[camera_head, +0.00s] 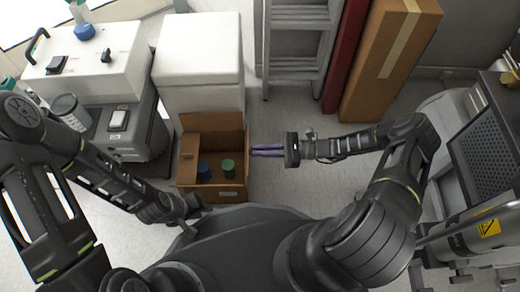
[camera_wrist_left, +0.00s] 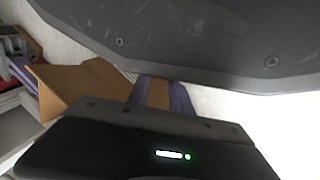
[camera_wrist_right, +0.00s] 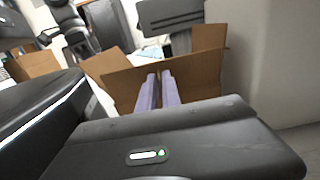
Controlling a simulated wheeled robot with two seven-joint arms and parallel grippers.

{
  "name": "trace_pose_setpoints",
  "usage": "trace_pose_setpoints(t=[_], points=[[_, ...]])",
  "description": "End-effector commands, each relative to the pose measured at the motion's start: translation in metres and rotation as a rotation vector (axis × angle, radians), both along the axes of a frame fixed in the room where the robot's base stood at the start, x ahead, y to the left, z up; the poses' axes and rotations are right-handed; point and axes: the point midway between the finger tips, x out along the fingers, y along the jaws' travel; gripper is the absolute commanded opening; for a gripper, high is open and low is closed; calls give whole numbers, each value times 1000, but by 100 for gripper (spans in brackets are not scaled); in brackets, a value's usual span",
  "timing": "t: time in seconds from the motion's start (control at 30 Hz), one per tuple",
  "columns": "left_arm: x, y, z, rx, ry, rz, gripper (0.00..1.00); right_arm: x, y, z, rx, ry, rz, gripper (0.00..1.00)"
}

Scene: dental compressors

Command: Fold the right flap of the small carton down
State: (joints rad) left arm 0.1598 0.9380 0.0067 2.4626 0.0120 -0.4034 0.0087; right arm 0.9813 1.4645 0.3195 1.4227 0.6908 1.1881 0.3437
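The small carton (camera_head: 213,190) stands open on the floor, with a dark blue item (camera_head: 204,171) and a green item (camera_head: 228,168) inside. Its back flap (camera_head: 215,123) and left flap (camera_head: 188,146) show in the head view; its right side is seen nearly edge-on. In the right wrist view a brown panel, seemingly the right flap (camera_wrist_right: 205,75), stands up beyond the fingers. My right gripper (camera_head: 254,150) is just right of the carton, its purple fingers close together and empty; contact is unclear. My left gripper (camera_wrist_left: 160,95) has parted fingers with brown cardboard visible between them, grip unclear.
A white cabinet (camera_head: 198,65) stands behind the carton. A compressor unit (camera_head: 125,130) is at the left. A ladder (camera_head: 297,45) and a tall brown box (camera_head: 392,60) stand at the back. Bare floor (camera_head: 275,115) lies right of the carton.

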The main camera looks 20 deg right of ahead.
Motion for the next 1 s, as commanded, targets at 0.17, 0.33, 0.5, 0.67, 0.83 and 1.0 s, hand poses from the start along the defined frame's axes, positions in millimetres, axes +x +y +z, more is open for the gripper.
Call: trace_pose_setpoints(t=[0.17,0.33,0.5,0.67,0.83,1.0], points=[[0,0,0,0,0,0,25,0,0,0,0,0,0,0],[0,0,0,0,0,0,25,0,0,0,0,0,0,0],[0,0,0,0,0,0,25,0,0,0,0,0,0,0],[0,0,0,0,0,0,25,0,0,0,0,0,0,0],[0,0,0,0,0,0,25,0,0,0,0,0,0,0],[0,0,0,0,0,0,25,0,0,0,0,0,0,0]])
